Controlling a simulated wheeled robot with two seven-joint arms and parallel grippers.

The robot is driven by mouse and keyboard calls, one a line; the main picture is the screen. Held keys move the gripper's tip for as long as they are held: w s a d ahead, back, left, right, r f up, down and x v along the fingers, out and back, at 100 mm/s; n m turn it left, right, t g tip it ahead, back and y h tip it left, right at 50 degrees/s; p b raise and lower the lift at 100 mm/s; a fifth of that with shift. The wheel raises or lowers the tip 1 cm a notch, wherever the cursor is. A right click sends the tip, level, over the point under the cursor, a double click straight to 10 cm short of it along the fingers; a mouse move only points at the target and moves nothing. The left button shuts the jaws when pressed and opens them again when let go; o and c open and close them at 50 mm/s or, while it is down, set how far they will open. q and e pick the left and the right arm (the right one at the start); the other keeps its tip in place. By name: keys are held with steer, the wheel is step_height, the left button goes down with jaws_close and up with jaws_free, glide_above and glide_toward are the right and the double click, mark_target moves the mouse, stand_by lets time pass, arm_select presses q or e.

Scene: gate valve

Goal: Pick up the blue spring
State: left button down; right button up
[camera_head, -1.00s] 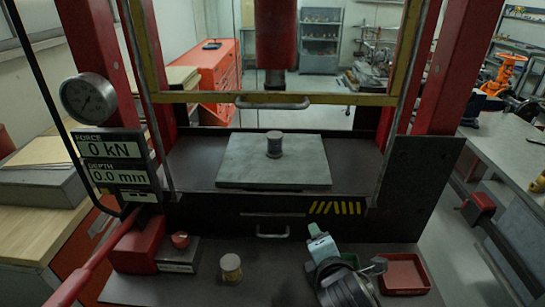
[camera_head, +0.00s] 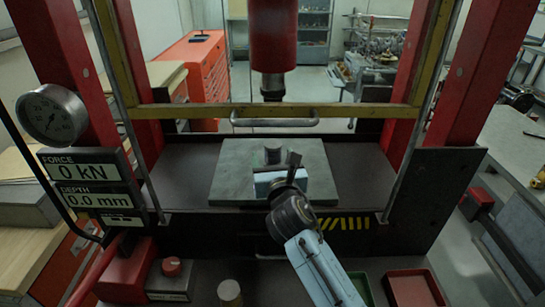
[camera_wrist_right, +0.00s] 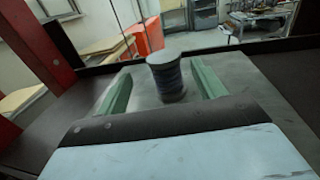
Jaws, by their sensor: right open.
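The blue spring (camera_head: 273,155) stands upright on the grey-green plate (camera_head: 232,160) of the press. It is a short dark blue cylinder with a grey top, and its lower part is hidden behind my right gripper in the head view. In the right wrist view the spring (camera_wrist_right: 169,80) stands between the two green fingers of my right gripper (camera_wrist_right: 161,70). The fingers are open and apart from it, with a gap on each side. In the head view my right gripper (camera_head: 275,168) reaches over the plate from the front. My left gripper is not in view.
A yellow crossbar with a handle (camera_head: 275,122) spans the press above the plate, and a red ram (camera_head: 273,40) hangs behind it. Red posts stand on both sides. A small cylinder (camera_head: 229,291), a red knob (camera_head: 172,267) and a red tray (camera_head: 413,288) are in front.

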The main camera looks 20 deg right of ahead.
mark_target(272, 140)
steer(key=shift+w+f, duration=0.1)
steer(key=shift+w, duration=0.55)
steer(key=shift+w+d+r, duration=0.15)
steer(key=shift+w+r, duration=0.05)
steer(key=shift+w, duration=0.1)
steer(key=w, duration=0.2)
steer(key=w+d, duration=0.1)
steer(key=shift+w+r+p, duration=0.25)
steer(key=shift+p, duration=0.15)
steer(key=shift+w, duration=0.55)
steer(key=c, duration=1.2)
steer(key=shift+c, duration=1)
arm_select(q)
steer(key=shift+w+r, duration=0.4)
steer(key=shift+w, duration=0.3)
arm_select(e)
steer(key=shift+d+r, duration=0.1)
steer(key=shift+r, duration=0.05)
